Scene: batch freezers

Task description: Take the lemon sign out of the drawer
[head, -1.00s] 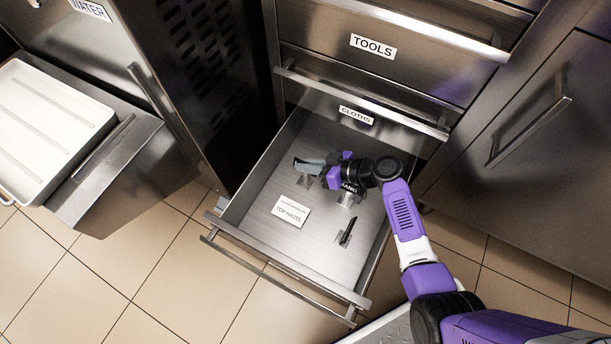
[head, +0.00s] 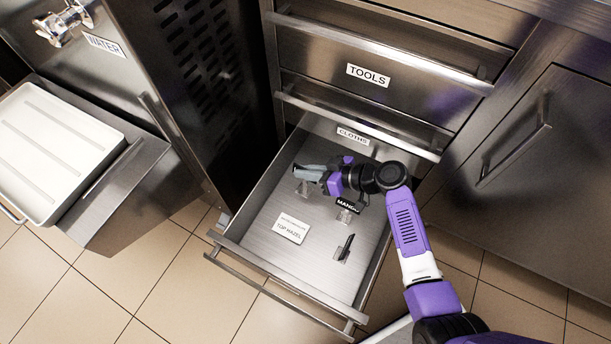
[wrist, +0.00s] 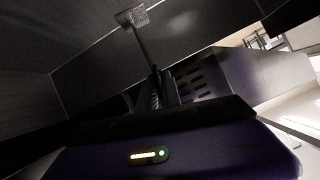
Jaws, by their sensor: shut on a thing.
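My gripper (head: 310,173) is over the far left part of the open drawer (head: 268,250), shut on a thin sign with a clear foot (head: 303,188). The clear foot also shows in the wrist view (wrist: 133,16), beyond my fingers (wrist: 158,90). The held sign's lettering does not show, so I cannot read whether it says lemon. I cannot tell how far its foot is above the drawer floor. A black MANGO sign (head: 347,206) stands on a clear foot just nearer than my wrist.
A white TOP HAZEL card (head: 290,228) and a dark sign seen edge-on (head: 346,247) are in the drawer's near part. The closed TOOLS drawer (head: 420,92) is above. A freezer side (head: 215,90) stands close at left. A white tray (head: 50,150) is farther left.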

